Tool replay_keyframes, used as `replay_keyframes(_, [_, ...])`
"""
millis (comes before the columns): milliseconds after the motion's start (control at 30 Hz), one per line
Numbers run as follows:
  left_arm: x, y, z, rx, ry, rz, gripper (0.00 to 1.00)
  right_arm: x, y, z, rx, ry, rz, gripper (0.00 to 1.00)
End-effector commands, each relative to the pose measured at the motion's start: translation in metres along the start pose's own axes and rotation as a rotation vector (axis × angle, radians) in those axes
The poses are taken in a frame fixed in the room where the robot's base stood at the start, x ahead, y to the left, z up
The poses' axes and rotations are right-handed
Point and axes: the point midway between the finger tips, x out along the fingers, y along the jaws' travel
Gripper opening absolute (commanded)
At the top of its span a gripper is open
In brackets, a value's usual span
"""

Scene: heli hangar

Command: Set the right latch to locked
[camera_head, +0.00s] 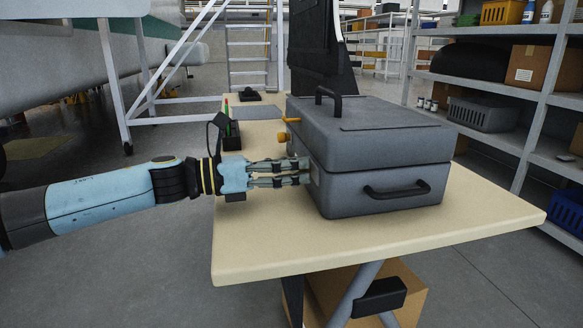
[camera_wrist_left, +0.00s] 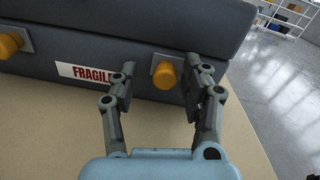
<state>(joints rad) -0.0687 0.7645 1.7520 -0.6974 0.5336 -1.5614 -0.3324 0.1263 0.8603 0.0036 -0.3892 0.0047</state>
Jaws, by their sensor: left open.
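A grey hard case (camera_head: 375,190) with a closed lid stands on the table. Its latch side faces left, toward my left arm. In the left wrist view the right latch (camera_wrist_left: 165,75), an orange knob on a grey plate, shows between the fingers of my left gripper (camera_wrist_left: 160,88). The fingers are apart, one on each side of the knob; I cannot tell whether they touch it. In the head view the left gripper (camera_head: 303,172) reaches the case side and hides this knob. The left latch (camera_wrist_left: 10,46) has a similar orange knob. My right gripper is out of view.
A "FRAGILE" label (camera_wrist_left: 85,74) sits between the latches. The tabletop (camera_head: 260,240) is clear in front. A black pen holder (camera_head: 231,136) stands behind my left gripper. Shelves (camera_head: 530,100) stand at right.

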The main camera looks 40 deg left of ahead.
Motion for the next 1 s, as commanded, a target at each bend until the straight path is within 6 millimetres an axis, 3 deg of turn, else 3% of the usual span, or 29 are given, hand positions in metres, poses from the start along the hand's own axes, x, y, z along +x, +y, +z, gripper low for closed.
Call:
replay_keyframes(133, [-0.001,-0.001,-0.001,0.000,0.001,-0.001,0.47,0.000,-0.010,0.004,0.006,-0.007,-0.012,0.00])
replay_keyframes(267, [-0.008,-0.001,-0.001,0.001,0.003,-0.003,0.47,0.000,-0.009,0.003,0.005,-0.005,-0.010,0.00])
replay_keyframes(1000, [-0.102,-0.001,-0.003,-0.001,0.010,-0.005,0.47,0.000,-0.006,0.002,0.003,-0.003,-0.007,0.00])
